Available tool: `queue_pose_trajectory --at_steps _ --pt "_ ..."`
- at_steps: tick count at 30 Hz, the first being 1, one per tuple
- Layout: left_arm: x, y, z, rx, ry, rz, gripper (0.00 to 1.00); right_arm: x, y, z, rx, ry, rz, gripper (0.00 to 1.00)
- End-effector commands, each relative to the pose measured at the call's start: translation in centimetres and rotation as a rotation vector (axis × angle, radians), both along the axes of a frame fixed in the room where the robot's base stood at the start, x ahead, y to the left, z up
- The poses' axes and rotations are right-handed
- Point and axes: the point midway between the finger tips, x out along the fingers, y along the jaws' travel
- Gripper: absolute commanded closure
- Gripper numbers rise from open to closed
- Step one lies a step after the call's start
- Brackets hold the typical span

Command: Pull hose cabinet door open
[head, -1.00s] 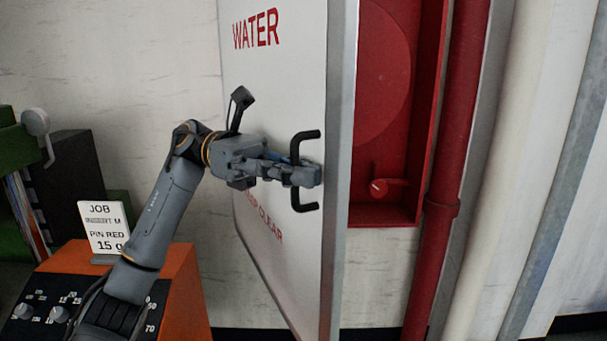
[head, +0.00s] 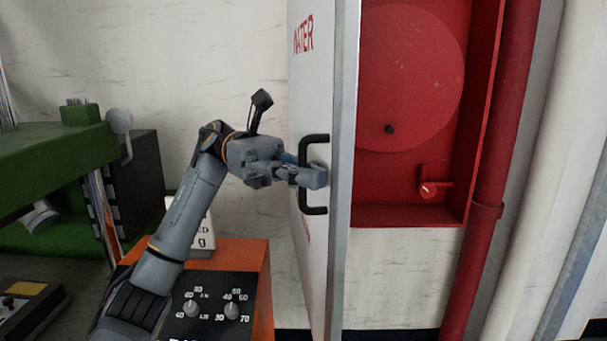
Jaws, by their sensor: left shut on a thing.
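The white hose cabinet door (head: 308,95) stands open, swung out to the left and seen at a steep angle, with red lettering on its face. Its black bar handle (head: 315,210) is on the door face near the free edge. My left gripper (head: 312,177) is shut on the handle at about its middle. The red hose cabinet (head: 390,190) is exposed to the right of the door, showing a round red reel disc (head: 410,75) and a small red valve lever (head: 428,188). My right gripper is not in view.
An orange box with dials (head: 262,290) stands below my left arm, with a sign (head: 205,238) partly hidden behind the arm. A green bench (head: 60,165) is at the left. A red pipe (head: 505,150) runs beside the cabinet at the right.

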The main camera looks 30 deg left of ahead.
Motion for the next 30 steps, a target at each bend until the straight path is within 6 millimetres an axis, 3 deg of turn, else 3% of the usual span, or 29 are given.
queue_pose_trajectory --at_steps 4,5,6,17,20,30 --pt "0.2 0.2 0.4 -0.01 0.002 0.011 1.0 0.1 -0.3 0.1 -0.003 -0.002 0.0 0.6" --pt "0.2 0.2 0.5 -0.01 0.002 0.012 0.87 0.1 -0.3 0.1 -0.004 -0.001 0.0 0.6" --pt "0.2 0.2 0.5 -0.01 0.002 0.012 0.81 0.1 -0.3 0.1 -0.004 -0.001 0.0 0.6" --pt "0.3 0.4 0.2 -0.004 0.001 0.006 0.81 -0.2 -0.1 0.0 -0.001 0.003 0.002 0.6" --pt "0.7 1.4 0.2 -0.005 0.003 0.008 0.81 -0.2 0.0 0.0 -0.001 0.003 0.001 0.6" --pt "3.2 7.9 0.3 -0.008 0.003 0.01 0.81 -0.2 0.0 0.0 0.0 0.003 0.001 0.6"
